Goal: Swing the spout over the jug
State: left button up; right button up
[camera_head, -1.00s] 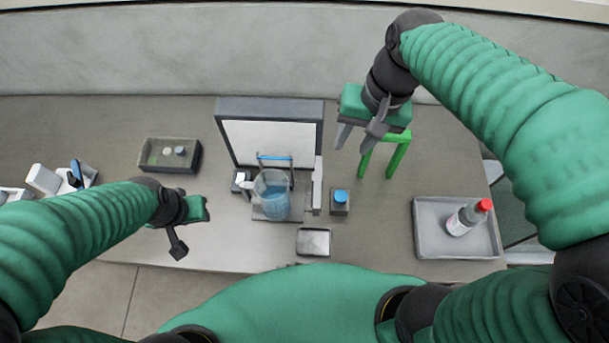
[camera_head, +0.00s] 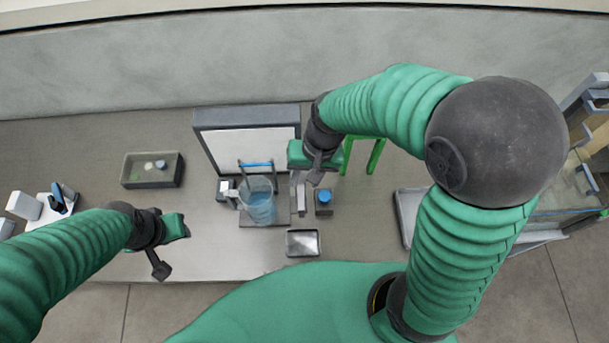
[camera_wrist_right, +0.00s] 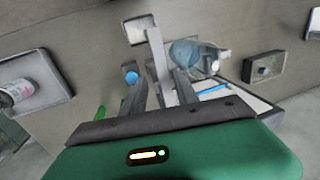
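A clear jug with bluish contents (camera_head: 261,207) stands in front of a white-panelled frame; it also shows in the right wrist view (camera_wrist_right: 187,52). A pale grey bar (camera_head: 301,196), which looks like the spout, runs beside the jug on its right, not over it. In the right wrist view this bar (camera_wrist_right: 157,62) appears between the finger tips. My right gripper (camera_head: 312,178) is above the bar's far part; its fingers (camera_wrist_right: 160,92) are apart, and contact with the bar cannot be told. My left gripper (camera_head: 165,250) hangs at the table's front left, away from the jug; its finger opening is unclear.
A blue-capped block (camera_head: 323,201) stands right of the bar. A small metal tray (camera_head: 303,243) lies in front. A dark bin (camera_head: 152,170) is at left. A green stand (camera_head: 375,156) is behind my right gripper. A grey tray (camera_head: 404,226) is partly hidden by my right arm.

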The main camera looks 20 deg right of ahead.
jog(key=shift+w+a+f, duration=0.1)
jog(key=shift+a+f, duration=0.15)
jog(key=shift+a+r, duration=0.1)
jog(key=shift+a, duration=0.15)
jog(key=shift+c, duration=0.6)
jog(key=c, duration=0.5)
grip_shut()
jog(key=shift+d, duration=0.2)
